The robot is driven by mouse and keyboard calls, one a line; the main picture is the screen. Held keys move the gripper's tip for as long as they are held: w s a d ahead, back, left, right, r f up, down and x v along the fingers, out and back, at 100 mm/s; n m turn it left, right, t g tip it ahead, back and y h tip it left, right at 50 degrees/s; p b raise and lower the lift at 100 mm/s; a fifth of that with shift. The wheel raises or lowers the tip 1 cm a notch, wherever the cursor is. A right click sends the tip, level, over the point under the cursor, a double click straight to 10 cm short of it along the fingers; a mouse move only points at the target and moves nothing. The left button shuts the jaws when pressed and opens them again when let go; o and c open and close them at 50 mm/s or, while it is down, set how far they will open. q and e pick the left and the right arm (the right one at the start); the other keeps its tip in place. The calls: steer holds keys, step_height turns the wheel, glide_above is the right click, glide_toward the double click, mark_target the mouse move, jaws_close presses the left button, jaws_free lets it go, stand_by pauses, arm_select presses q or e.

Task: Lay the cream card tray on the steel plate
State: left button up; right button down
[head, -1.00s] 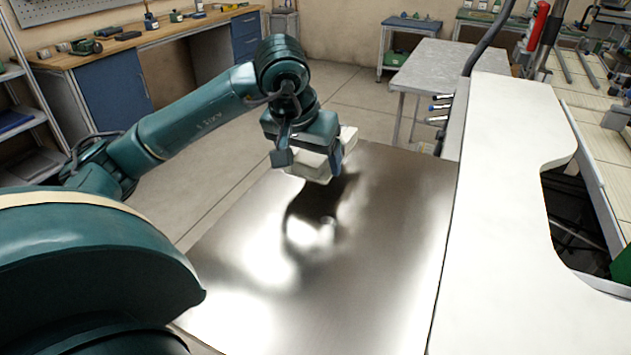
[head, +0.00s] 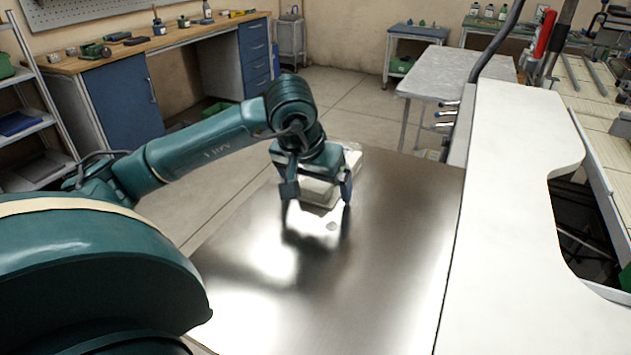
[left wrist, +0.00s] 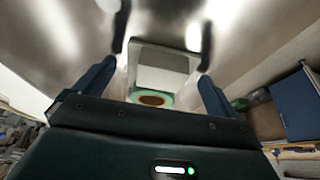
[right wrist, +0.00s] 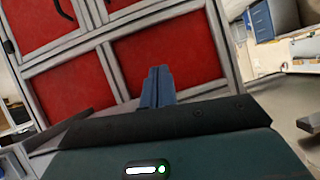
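The cream card tray (head: 321,194) lies on the near-bare steel plate (head: 385,255), toward its far left part. My left gripper (head: 318,202) is above the tray with its fingers spread on either side, open. In the left wrist view, the tray (left wrist: 160,76) sits between the parted fingers (left wrist: 158,75), with gaps beside it. A mint-green ring with a brown centre (left wrist: 151,98) shows at the tray's near end there. The wrist hides part of the tray in the head view. My right gripper (right wrist: 157,86) is shut and empty, away from the plate.
A white worktop (head: 510,210) borders the plate on the right. A grey table (head: 465,75) stands beyond it. A wooden bench (head: 150,45) with blue cabinets is at the back left. Red panels (right wrist: 165,55) face my right gripper. The near plate is clear.

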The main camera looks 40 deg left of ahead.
arm_select(q)
steer(key=shift+r, duration=0.1)
steer(key=shift+r, duration=0.25)
steer(key=p+v, duration=0.1)
steer(key=v, duration=1)
steer(key=shift+s+r, duration=0.2)
steer(key=shift+r, duration=0.05)
steer(key=shift+d, duration=0.15)
